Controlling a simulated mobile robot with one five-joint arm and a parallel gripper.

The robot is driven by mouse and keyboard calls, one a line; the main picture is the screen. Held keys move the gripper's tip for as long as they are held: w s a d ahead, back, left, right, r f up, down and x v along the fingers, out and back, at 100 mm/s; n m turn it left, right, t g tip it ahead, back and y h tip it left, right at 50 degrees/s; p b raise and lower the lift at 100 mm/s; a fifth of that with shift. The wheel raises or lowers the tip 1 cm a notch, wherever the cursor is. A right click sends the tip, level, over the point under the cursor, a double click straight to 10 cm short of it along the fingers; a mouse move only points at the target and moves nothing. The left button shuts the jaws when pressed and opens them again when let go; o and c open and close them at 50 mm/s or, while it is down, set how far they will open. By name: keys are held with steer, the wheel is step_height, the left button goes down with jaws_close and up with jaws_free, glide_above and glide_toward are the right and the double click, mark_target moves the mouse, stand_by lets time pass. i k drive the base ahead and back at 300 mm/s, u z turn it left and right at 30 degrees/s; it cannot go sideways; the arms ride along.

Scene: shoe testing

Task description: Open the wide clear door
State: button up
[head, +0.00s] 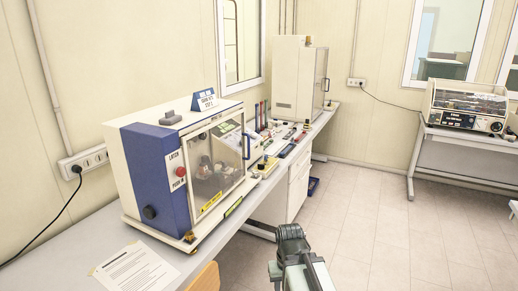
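A blue and white test machine (150,170) stands on the left bench. Its front has a clear door (215,165) with a dark upright handle at its right side and a yellow label along its bottom. The door looks closed, and blurred parts show behind it. Another machine with a wide clear front (468,102) stands on the far right table; I cannot tell which door is meant. My gripper (290,238) is at the bottom middle, in front of the bench and apart from both machines. Its fingers are not clear enough to tell open or shut.
The left bench (85,235) runs back along the wall, with a paper sheet (136,270) and several small items on it. A tall white cabinet (297,80) stands farther back. A wooden chair back (205,278) is at the bottom. The tiled floor (390,225) at right is clear.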

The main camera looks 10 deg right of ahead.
mark_target(212, 204)
steer(key=u, duration=0.15)
steer(key=i, duration=0.95)
steer(key=z, duration=0.1)
